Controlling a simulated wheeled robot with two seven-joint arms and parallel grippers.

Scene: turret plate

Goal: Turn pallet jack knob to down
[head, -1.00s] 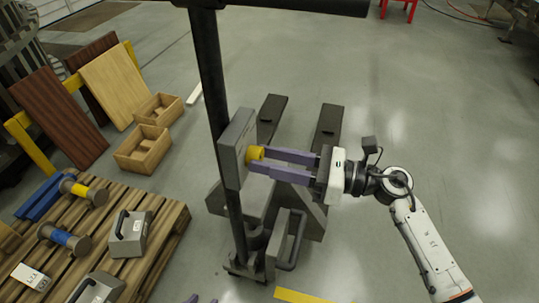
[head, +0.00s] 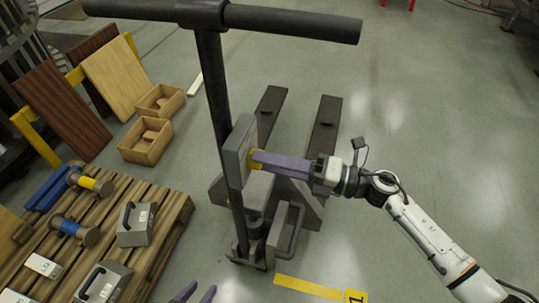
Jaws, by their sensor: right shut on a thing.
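The pallet jack (head: 236,205) stands upright in the middle of the view, with a grey box (head: 236,150) on its handle column. The knob's markings are not visible. My left gripper (head: 195,294) shows only as two purple fingertips at the bottom edge, apart and empty.
The dark T-handle (head: 290,24) crosses above the box. A wooden pallet (head: 165,215) with grey weights and rollers stands at the left, with wooden boxes (head: 146,141) behind it. The forks (head: 322,125) extend away behind the jack. The floor to the right is clear.

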